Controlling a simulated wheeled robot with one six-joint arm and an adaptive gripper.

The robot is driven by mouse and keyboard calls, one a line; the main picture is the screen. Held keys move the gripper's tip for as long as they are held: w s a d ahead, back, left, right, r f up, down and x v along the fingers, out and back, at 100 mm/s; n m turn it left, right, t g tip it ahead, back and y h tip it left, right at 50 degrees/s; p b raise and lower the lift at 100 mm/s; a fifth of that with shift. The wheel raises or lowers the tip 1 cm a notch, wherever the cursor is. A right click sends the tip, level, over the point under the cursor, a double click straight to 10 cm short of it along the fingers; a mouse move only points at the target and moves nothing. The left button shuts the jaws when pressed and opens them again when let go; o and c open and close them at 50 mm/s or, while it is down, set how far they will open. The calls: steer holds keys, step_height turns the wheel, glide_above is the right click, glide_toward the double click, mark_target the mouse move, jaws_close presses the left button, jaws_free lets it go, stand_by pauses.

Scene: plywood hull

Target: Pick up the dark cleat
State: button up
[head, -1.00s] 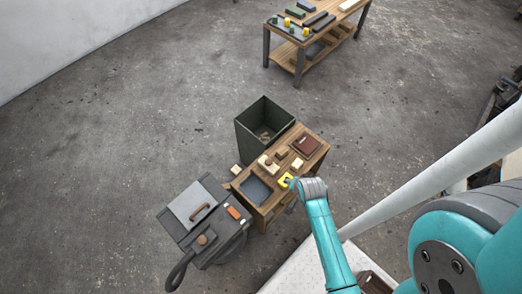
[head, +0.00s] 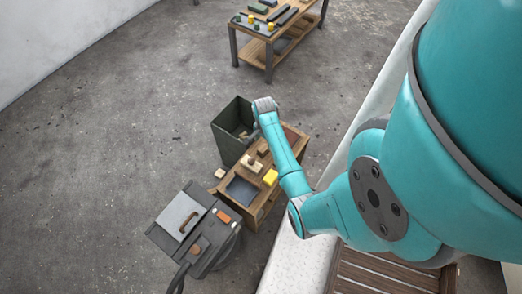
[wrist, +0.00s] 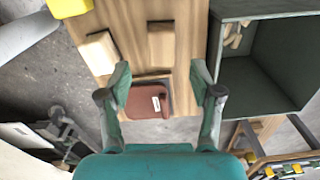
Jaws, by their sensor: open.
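My gripper (wrist: 161,74) is open and empty in the wrist view, its two fingers spread above the wooden table (wrist: 130,14). A darker brown wooden block (wrist: 161,42), which looks like the dark cleat, lies on the table just beyond the fingertips, in line with the gap between them. It also shows in the head view (head: 263,148), just left of my arm. A paler wooden block (wrist: 98,55) lies to its left in the wrist view. In the head view my fingers cannot be made out.
A red-brown labelled pad (wrist: 146,99) lies at the table end between the fingers' view. A dark green open bin (head: 230,130) stands beside the table. A yellow block (head: 270,178) and dark tray (head: 242,190) share the tabletop. A grey cart (head: 190,225) stands nearby.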

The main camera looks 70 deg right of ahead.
mark_target(263, 148)
steer(key=shift+w+f, duration=0.1)
steer(key=shift+f, duration=3.6)
jaws_close()
